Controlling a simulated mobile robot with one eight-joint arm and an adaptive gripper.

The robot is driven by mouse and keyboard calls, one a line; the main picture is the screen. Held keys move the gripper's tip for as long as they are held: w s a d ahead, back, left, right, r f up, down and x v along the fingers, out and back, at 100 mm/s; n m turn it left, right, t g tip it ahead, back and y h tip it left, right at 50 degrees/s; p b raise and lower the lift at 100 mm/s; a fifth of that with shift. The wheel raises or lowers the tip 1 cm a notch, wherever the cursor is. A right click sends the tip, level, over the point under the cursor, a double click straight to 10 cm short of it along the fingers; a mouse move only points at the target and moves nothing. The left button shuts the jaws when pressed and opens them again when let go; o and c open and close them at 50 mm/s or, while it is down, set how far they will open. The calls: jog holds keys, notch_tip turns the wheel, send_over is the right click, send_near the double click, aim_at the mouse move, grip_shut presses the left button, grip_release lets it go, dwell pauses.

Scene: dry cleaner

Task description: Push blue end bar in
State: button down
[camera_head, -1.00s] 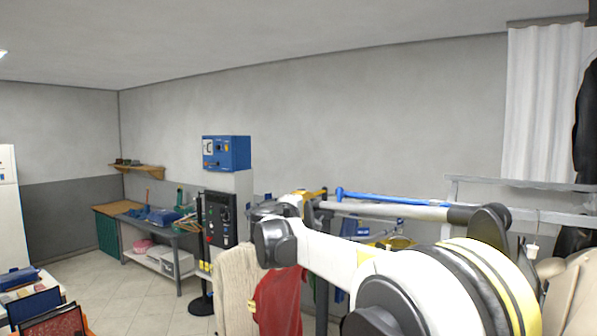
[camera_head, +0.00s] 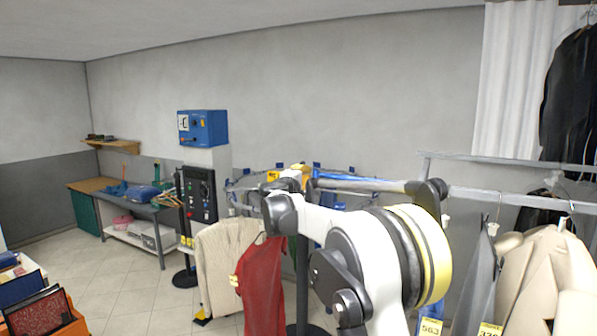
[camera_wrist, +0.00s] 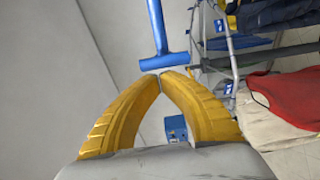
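The blue end bar is a blue rod with a short crosspiece, seen at the top middle of the wrist view (camera_wrist: 163,61). In the head view the blue bar (camera_head: 352,179) runs just behind my arm and is partly hidden by it. My gripper (camera_wrist: 160,74) has two yellow fingers whose tips meet, with nothing between them. The tips are right at the crosspiece, very close or touching; I cannot tell which. In the head view my gripper (camera_head: 303,171) is small and partly hidden by my own arm links.
A conveyor rail with blue brackets (camera_head: 317,167) carries a cream sweater (camera_head: 222,262) and a red garment (camera_head: 262,280). A blue control box (camera_head: 203,128) is on the wall behind. A grey rail (camera_head: 510,165) and a beige jacket (camera_head: 545,265) stand at right.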

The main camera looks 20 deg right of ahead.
jog(key=s+d+b, duration=0.5)
jog(key=s+d, duration=1)
jog(key=s, duration=0.4)
jog(key=shift+s+d+f, duration=0.15)
jog(key=shift+s+d, duration=0.05)
